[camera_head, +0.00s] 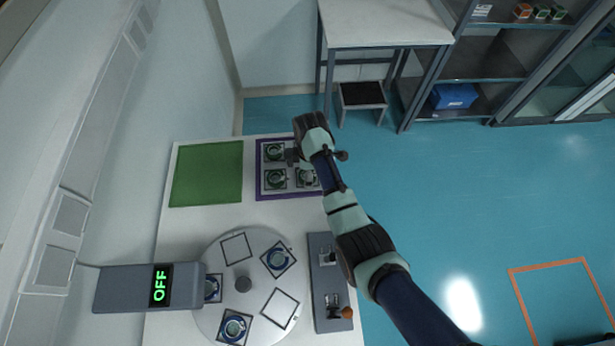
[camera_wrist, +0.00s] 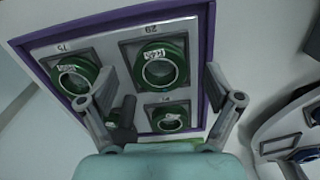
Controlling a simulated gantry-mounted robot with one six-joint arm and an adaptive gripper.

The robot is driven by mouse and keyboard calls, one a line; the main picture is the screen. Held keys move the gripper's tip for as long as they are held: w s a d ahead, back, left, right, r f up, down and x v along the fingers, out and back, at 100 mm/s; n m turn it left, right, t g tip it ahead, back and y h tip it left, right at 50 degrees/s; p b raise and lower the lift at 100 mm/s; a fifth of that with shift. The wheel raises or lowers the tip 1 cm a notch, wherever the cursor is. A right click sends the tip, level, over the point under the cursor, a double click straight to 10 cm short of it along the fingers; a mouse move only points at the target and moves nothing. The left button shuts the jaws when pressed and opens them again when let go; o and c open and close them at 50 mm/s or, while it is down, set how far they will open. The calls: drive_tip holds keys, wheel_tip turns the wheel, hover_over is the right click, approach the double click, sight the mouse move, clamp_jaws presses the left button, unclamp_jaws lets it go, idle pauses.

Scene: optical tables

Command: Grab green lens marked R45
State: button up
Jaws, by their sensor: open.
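A purple-rimmed tray (camera_head: 259,170) holds green ring-shaped lenses on square plates. In the wrist view, the lens whose white label appears to read R45 (camera_wrist: 182,72) is at the top middle. A second green lens (camera_wrist: 73,75) is to its left, with a label too small to read surely. A third green lens (camera_wrist: 168,118) is nearer my wrist. My gripper (camera_wrist: 160,76) is open and empty, its fingers spread either side of the R45 lens in the picture. The height between fingertips and lens is unclear. In the head view, my gripper (camera_head: 293,157) is over the tray and hides part of it.
A green mat (camera_head: 206,174) lies left of the tray. A round white plate (camera_head: 255,245) with blue lenses and empty square frames stands nearer the camera. A grey device (camera_head: 130,288) shows OFF. A grey strip (camera_head: 322,289) with small fixtures sits right of the plate.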

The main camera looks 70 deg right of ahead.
drive_tip(key=shift+f, duration=0.65)
drive_tip(key=shift+c, duration=0.2)
drive_tip(key=c, duration=1.2)
wheel_tip(320, 180, up, 20)
drive_tip(key=p, duration=0.9)
drive_tip(key=shift+p, duration=0.35)
